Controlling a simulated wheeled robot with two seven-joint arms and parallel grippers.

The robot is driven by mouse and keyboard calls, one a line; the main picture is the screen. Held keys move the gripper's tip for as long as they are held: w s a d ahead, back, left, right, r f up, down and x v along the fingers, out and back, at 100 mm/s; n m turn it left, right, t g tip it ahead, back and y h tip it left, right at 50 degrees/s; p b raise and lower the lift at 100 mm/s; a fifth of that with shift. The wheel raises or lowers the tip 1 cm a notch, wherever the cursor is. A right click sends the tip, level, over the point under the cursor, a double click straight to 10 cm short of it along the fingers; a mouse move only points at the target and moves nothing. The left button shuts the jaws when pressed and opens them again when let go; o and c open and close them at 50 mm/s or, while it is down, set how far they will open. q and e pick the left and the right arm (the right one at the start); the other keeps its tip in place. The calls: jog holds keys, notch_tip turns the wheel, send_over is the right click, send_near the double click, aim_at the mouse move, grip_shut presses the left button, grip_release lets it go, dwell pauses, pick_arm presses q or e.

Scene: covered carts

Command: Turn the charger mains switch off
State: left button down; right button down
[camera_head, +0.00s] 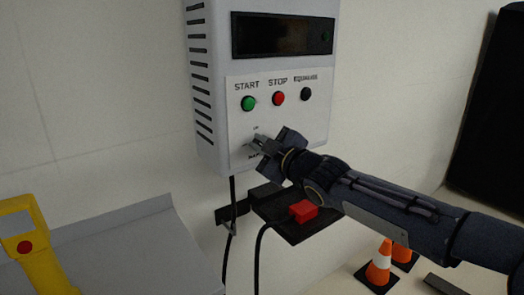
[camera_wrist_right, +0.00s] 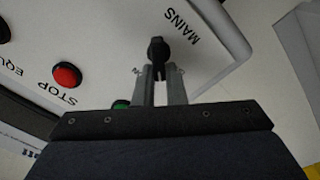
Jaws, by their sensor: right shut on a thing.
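The charger (camera_head: 213,120) is a pale wall box with a dark display window. Its front panel carries a green START button (camera_head: 248,103), a red STOP button (camera_head: 278,98) and a black button (camera_head: 306,94). My right gripper (camera_head: 257,142) is at the lower part of this panel and hides most of the mains switch there. In the right wrist view the mains switch (camera_wrist_right: 156,48) is a small black knob beside the word MAINS. The right gripper's two fingertips (camera_wrist_right: 158,76) are shut on it. My left gripper is not in view.
A black bracket (camera_head: 265,196) with a red block (camera_head: 303,211) is below the charger, with black cables hanging near it. A yellow device (camera_head: 38,250) stands by a grey surface (camera_head: 135,245) at left. Orange-and-white cones (camera_head: 379,266) stand at lower right.

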jog(key=shift+s+a+f+n+b, duration=0.1)
jog(key=shift+f+n+b, duration=0.25)
jog(key=shift+n, duration=1)
jog(key=shift+w+a+f+n+b, duration=0.1)
jog(key=shift+n+b, duration=0.5)
jog(key=shift+n, duration=0.8)
jog(key=shift+s+f+n+b, duration=0.1)
jog(key=shift+f+n+b, duration=0.25)
jog(key=shift+n, duration=1)
jog(key=shift+r, duration=0.1)
jog(key=c, duration=1.5)
grip_release()
jog(key=v, duration=0.8)
